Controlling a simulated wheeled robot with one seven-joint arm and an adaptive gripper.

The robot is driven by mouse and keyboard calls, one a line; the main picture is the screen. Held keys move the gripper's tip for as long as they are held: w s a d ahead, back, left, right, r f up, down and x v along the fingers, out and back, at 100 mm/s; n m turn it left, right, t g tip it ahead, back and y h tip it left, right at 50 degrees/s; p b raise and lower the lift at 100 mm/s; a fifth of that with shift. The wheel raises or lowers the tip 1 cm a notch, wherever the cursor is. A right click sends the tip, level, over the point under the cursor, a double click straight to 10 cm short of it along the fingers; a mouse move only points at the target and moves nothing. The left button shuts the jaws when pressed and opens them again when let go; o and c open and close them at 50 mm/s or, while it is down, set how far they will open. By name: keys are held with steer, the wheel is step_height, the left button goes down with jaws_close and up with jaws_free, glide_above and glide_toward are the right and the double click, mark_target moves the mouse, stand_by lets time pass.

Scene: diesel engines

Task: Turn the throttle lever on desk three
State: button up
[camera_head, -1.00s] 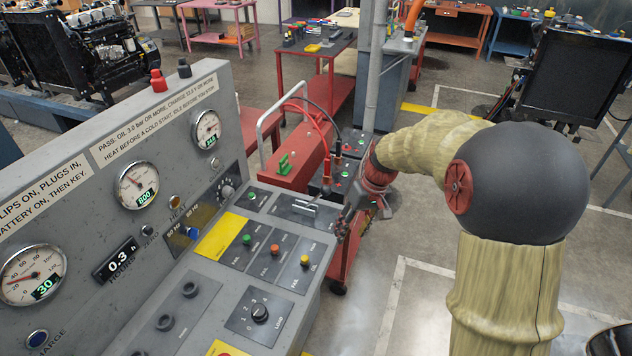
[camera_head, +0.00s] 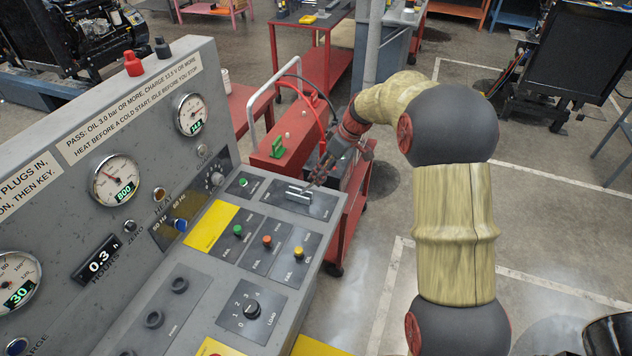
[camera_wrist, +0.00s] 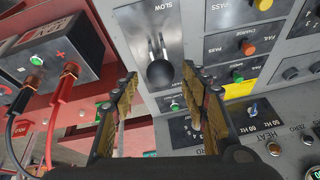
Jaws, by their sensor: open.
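The throttle lever (camera_wrist: 159,72) has a dark round knob and stands on a dark plate marked SLOW in the wrist view. In the head view the lever (camera_head: 299,194) is at the far right end of the grey desk (camera_head: 258,204). My gripper (camera_wrist: 158,84) is open, with its two yellow-padded fingers on either side of the knob's line of sight in the wrist view. In the head view my gripper (camera_head: 316,182) is beside the lever at its right. I cannot tell whether a finger touches it.
Buttons coloured green, orange and yellow (camera_head: 299,252) sit nearer on the desk. A red trolley (camera_head: 345,215) with a battery (camera_wrist: 45,65) and red and black leads stands close behind the gripper. The upright gauge panel (camera_head: 110,190) rises at left.

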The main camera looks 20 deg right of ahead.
mark_target(310, 185)
steer(key=x, duration=0.5)
steer(key=shift+a+f, duration=0.15)
steer(key=shift+f, duration=0.15)
steer(key=shift+c, duration=1.3)
jaws_close()
